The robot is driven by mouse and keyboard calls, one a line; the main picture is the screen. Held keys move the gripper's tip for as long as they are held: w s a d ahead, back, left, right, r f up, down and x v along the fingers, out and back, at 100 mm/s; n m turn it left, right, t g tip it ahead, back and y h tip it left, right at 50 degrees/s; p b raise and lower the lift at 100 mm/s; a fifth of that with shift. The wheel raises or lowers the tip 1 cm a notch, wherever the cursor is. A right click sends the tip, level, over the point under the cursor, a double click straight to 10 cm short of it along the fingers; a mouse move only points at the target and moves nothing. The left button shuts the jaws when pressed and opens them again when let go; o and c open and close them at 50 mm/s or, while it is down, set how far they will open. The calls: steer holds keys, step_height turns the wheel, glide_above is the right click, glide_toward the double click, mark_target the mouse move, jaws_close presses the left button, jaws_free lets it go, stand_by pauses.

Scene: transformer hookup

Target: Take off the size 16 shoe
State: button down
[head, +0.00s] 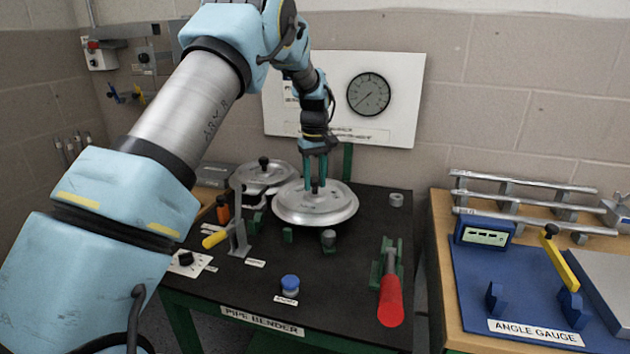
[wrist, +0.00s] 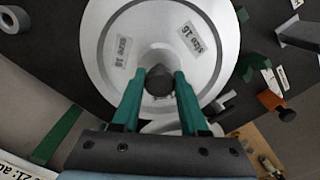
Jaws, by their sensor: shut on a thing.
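The size 16 shoe (head: 335,211) is a round silvery disc with a dark knob on top, at the middle of the pipe bender bench in the head view. In the wrist view the shoe (wrist: 158,22) fills the upper middle, and its two labels read size 16. My gripper (head: 316,178) points down over its centre. In the wrist view the green fingers of my gripper (wrist: 160,80) are shut on the dark knob (wrist: 159,84) from both sides. The shoe looks about level. I cannot tell whether it rests on its seat or is slightly raised.
A second silvery disc (head: 258,177) lies just behind and left of it. A yellow-handled lever (head: 238,228), a blue knob (head: 290,283) and a red-handled lever (head: 391,285) stand on the black bench top (head: 340,262). A gauge board (head: 404,113) stands behind. The angle gauge bench is at right.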

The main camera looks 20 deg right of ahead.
steer(key=shift+r+p, duration=0.5)
steer(key=shift+r, duration=0.35)
steer(key=shift+r+p, duration=1.75)
steer(key=shift+r, duration=0.75)
